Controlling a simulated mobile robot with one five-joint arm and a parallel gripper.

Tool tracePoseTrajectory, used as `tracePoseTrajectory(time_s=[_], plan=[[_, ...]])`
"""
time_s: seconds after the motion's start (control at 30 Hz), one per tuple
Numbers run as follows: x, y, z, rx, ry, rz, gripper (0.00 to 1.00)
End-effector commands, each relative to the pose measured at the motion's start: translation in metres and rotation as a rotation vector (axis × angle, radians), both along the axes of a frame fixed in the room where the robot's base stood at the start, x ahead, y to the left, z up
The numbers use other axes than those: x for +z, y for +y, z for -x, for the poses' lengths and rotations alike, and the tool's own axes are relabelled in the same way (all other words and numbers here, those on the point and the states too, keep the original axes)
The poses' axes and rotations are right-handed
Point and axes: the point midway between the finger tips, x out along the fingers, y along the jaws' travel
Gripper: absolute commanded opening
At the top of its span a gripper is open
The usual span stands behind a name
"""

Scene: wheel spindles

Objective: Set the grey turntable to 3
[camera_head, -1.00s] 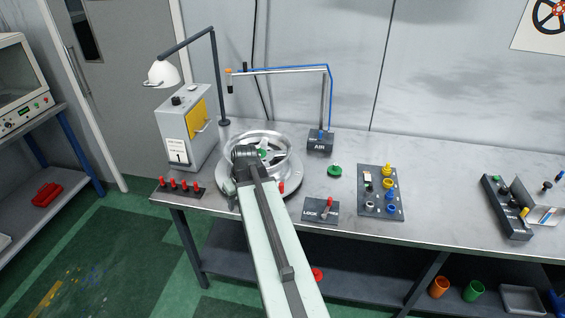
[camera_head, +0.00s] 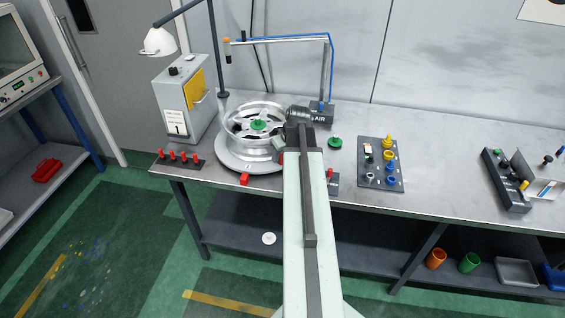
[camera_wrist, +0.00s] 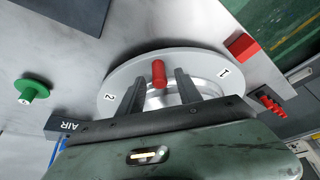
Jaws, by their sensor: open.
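The grey turntable (camera_head: 229,161) sits on the bench and carries a silver spoked wheel (camera_head: 239,129) with a green hub nut (camera_head: 259,125). In the wrist view, the turntable (camera_wrist: 122,82) shows the numbers 1 and 2 on its rim, either side of an upright red peg (camera_wrist: 158,73). My gripper (camera_wrist: 160,78) is open, its two dark fingers either side of the peg with gaps visible. A fixed red block (camera_head: 245,179) stands at the turntable's front edge; the wrist view also shows it (camera_wrist: 240,46), nearer the 1. My arm hides the turntable's right side.
A peg board (camera_head: 379,174) lies further right. A grey box (camera_head: 181,110) and a row of red pegs (camera_head: 180,157) are at the left.

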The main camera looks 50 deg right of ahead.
Motion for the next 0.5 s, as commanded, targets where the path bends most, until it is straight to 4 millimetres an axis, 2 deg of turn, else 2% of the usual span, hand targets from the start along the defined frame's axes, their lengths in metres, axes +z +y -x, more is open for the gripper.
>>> tracePoseTrajectory(time_s=[0.03, 0.07, 0.33, 0.47, 0.5], plan=[[-0.0121, -0.0010, -0.0033, 0.001, 0.000, 0.000, 0.41], [-0.0135, -0.0010, -0.0043, 0.001, 0.000, 0.000, 0.41], [-0.0114, -0.0004, -0.0055, 0.001, 0.000, -0.001, 0.41], [-0.0113, -0.0002, -0.0057, 0.001, 0.000, -0.001, 0.05], [-0.0113, -0.0002, -0.0057, 0.001, 0.000, -0.001, 0.00]])
